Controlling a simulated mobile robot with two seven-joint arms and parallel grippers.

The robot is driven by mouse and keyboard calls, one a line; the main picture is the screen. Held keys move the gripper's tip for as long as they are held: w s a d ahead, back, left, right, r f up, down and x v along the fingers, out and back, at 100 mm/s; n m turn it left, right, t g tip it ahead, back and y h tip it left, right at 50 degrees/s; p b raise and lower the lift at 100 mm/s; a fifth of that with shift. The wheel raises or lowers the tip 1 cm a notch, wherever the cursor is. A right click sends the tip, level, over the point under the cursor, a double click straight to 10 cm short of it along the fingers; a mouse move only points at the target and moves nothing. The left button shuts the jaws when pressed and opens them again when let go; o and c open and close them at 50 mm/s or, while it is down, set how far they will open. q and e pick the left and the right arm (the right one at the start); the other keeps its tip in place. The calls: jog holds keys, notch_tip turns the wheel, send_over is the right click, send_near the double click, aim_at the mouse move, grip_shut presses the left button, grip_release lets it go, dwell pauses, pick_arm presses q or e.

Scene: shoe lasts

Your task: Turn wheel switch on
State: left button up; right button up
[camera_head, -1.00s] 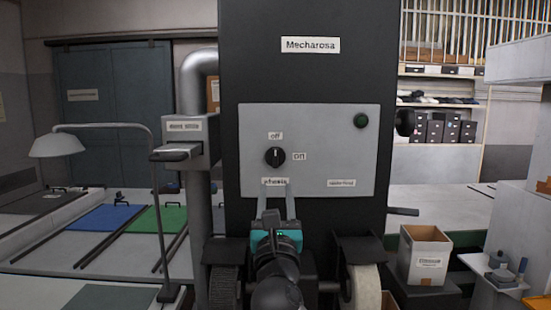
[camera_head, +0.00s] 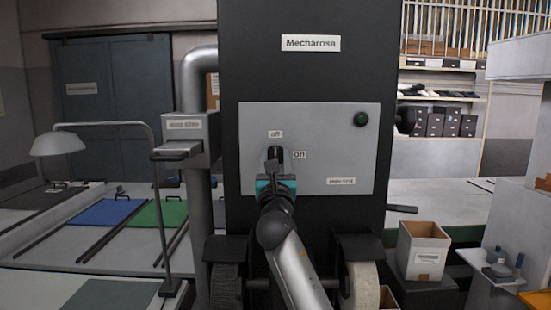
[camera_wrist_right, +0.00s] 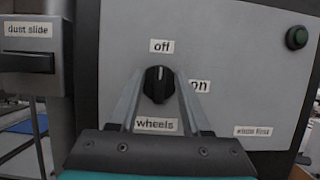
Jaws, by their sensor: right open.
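The wheel switch is a black round knob (camera_wrist_right: 158,84) on a light grey panel, between an "off" label above it and an "on" label to its right. Its white mark points up towards "off". A "wheels" label sits below it in the right wrist view. My right gripper (camera_wrist_right: 159,92) is open, with one finger on each side of the knob. I cannot tell whether the fingers touch it. In the head view the right gripper (camera_head: 275,168) covers the lower part of the knob (camera_head: 275,153). My left gripper is not in view.
The panel (camera_head: 320,150) is on a tall black machine labelled "Mecharosa". A green button (camera_head: 360,119) sits at its upper right. A grey dust slide box (camera_head: 185,128) stands to the left. Wheels (camera_head: 364,286) are below. A cardboard box (camera_head: 423,250) stands at the right.

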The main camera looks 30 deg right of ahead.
grip_shut()
dwell(0.3)
dwell(0.3)
